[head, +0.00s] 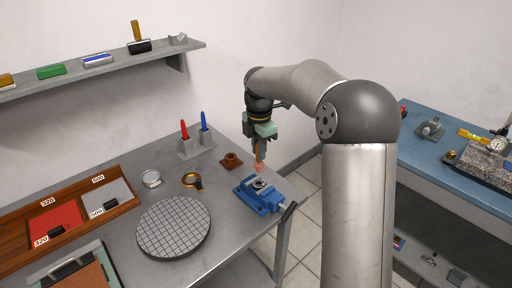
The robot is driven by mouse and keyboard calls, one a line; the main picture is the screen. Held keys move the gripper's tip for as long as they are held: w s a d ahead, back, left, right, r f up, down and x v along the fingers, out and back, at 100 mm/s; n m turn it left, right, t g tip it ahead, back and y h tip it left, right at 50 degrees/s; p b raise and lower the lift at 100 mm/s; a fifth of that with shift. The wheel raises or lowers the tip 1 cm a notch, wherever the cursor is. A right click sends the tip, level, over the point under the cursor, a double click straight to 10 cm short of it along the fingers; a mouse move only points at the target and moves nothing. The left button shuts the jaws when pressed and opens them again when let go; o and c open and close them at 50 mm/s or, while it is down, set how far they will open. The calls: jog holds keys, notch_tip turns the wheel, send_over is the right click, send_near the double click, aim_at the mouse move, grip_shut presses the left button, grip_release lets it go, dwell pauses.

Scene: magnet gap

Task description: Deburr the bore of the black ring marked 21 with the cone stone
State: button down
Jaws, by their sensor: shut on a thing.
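My gripper (259,146) is shut on a tool with a pinkish tip pointing down, which looks like the cone stone (258,166). It is over the back part of the bench, just above the blue vise (266,202). A small dark ring (259,184) sits at the top of the vise, between its jaws. The stone's tip appears slightly above and behind the ring; I cannot tell whether they touch. Any number on the ring is too small to read.
A brown holder (231,160) stands left of the vise, with a pen stand (196,146) behind it. A brass-rimmed magnifier (192,181), a clear round dish (151,178) and a round gridded plate (173,228) lie further left. The bench's right edge is close to the vise.

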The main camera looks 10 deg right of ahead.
aim_at(259, 161)
jog(key=shift+r+p, duration=0.1)
jog(key=shift+p, duration=0.2)
jog(key=shift+f+b, duration=1.4)
jog(key=shift+f, duration=1.45)
jog(key=shift+f, duration=0.4)
jog(key=shift+r+n+p, duration=0.15)
jog(key=shift+n+p, duration=0.35)
jog(key=shift+n, duration=0.2)
jog(key=shift+n+p, duration=0.45)
jog(key=shift+n, duration=0.55)
